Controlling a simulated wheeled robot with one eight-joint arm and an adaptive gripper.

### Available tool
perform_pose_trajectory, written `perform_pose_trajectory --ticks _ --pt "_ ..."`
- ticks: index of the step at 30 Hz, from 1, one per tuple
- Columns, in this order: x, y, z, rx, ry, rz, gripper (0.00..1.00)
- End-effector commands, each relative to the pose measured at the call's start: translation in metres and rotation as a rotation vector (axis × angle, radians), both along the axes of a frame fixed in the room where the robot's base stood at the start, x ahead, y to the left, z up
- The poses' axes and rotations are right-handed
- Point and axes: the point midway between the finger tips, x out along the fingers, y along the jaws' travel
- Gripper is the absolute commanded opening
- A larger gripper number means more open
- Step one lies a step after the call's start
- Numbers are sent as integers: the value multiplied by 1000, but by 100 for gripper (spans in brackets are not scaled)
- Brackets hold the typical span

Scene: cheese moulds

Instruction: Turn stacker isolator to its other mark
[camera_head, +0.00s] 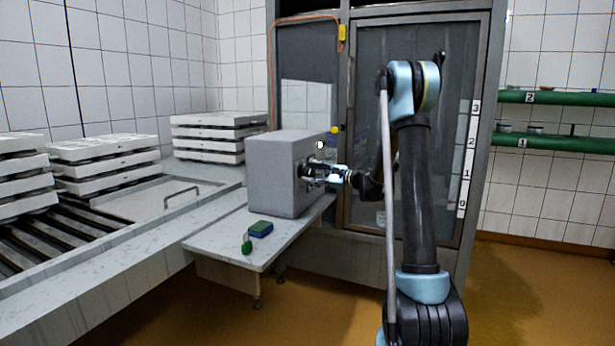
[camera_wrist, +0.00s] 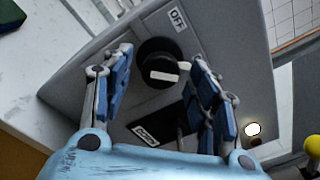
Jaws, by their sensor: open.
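The isolator is a round black knob (camera_wrist: 160,65) with a pale bar across it, on the face of a grey box (camera_head: 272,175). The box also fills the middle of the wrist view (camera_wrist: 225,35). An OFF label (camera_wrist: 178,19) sits above the knob, and a second label (camera_wrist: 145,134), too small to read, sits below it. The pale bar lies roughly sideways in the wrist view. My gripper (camera_head: 308,172) is at the box's right face. In the wrist view its open fingers (camera_wrist: 162,62) stand on either side of the knob; I cannot tell whether they touch it.
A lit white lamp (camera_wrist: 252,129) is on the box face. A yellow knob (camera_wrist: 312,146) is near it. A blue block (camera_head: 261,229) and a green item (camera_head: 246,245) lie on the bench (camera_head: 220,240). Stacked white moulds (camera_head: 105,160) stand at the left.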

Motion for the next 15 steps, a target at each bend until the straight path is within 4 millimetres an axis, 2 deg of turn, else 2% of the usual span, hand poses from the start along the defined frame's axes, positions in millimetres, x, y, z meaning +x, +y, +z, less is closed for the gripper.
perform_pose_trajectory --ticks 6,15 --pt "8 18 0 0 0 0 54" --pt "10 21 0 0 0 -1 54"
